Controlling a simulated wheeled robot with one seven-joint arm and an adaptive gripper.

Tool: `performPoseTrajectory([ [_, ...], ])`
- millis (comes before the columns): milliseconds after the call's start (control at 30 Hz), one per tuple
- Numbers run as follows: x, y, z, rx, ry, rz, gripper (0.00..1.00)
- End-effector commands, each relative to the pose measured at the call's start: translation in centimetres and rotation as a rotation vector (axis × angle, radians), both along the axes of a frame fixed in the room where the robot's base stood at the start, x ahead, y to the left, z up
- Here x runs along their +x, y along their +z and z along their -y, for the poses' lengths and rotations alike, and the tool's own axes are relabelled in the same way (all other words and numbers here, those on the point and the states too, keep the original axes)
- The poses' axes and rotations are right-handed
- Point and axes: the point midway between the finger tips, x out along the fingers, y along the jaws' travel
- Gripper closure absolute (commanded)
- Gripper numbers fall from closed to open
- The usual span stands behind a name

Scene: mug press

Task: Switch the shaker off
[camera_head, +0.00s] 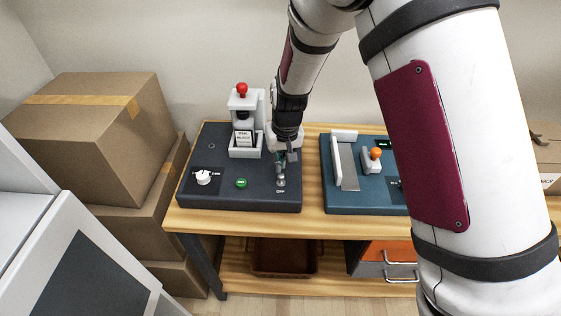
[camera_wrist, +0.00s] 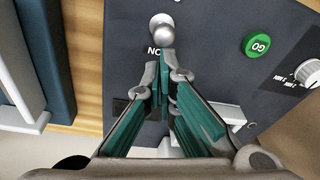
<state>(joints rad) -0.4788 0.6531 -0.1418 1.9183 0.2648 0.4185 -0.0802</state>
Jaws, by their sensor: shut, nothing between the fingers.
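The dark control box (camera_head: 225,196) stands on the left of the table. A silver toggle switch (camera_head: 281,181) with a ball tip is at its front right; it also shows at the top of the wrist view (camera_wrist: 162,27). A label beside it is partly hidden and seems to read ON. My gripper (camera_head: 280,163) points down over the box, just behind the toggle. In the wrist view my gripper (camera_wrist: 167,62) is shut and empty, its tips close to the toggle's ball; I cannot tell whether they touch.
The box carries a white dial (camera_head: 203,178), a green GO button (camera_head: 241,183) and a white upright fixture (camera_head: 246,110) with a red knob. A teal device (camera_head: 345,200) with a white plate and orange knob stands to the right. Cardboard boxes (camera_head: 85,125) are stacked at left.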

Motion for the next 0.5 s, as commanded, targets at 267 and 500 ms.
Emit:
performPoseTrajectory([
  [267,-0.21,0.11,-0.01,0.000,0.001,0.001,1.00],
  [500,-0.23,0.82,0.00,0.000,0.001,0.001,1.00],
])
